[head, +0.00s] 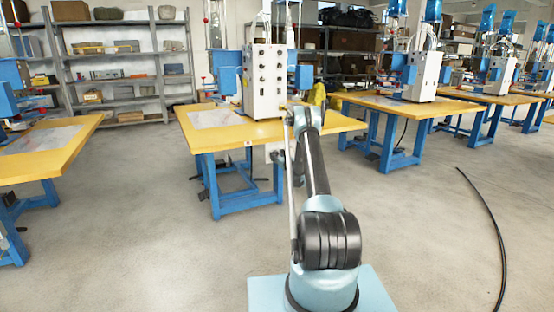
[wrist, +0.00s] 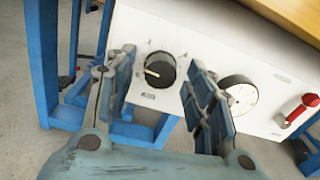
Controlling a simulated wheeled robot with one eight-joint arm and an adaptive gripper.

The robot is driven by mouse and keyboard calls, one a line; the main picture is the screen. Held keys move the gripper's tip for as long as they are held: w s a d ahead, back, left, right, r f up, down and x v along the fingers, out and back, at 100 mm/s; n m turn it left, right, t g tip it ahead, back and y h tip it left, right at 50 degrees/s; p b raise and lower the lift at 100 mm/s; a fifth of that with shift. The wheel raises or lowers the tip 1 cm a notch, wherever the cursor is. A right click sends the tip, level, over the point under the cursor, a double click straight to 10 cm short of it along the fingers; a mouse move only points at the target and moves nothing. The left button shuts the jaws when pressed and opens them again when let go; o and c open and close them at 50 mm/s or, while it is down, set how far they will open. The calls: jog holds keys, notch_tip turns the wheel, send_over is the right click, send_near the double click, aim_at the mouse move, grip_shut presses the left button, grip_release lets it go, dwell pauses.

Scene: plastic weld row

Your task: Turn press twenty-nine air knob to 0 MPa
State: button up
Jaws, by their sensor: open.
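The black round knob (wrist: 160,70) is on a white panel (wrist: 215,45) under a yellow table edge in the wrist view. Its pale pointer mark points left in that picture; the small print around it is too blurred to read. My gripper (wrist: 162,60) is open, one finger on each side of the knob, with no clear contact visible. A round white gauge (wrist: 240,93) sits right of the knob, partly behind the right finger. In the head view my arm reaches to the front of the middle press table (head: 265,133); the knob is too small to make out there.
A red lever (wrist: 302,108) sticks out at the panel's right. Blue table legs (wrist: 42,60) stand close on the left. In the head view a white control box (head: 264,85) stands on the table. A black cable (head: 490,225) lies on the open floor at right.

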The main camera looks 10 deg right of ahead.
jog(key=c, duration=1.1)
jog(key=shift+n, duration=0.3)
jog(key=n, duration=0.9)
jog(key=shift+s, duration=0.1)
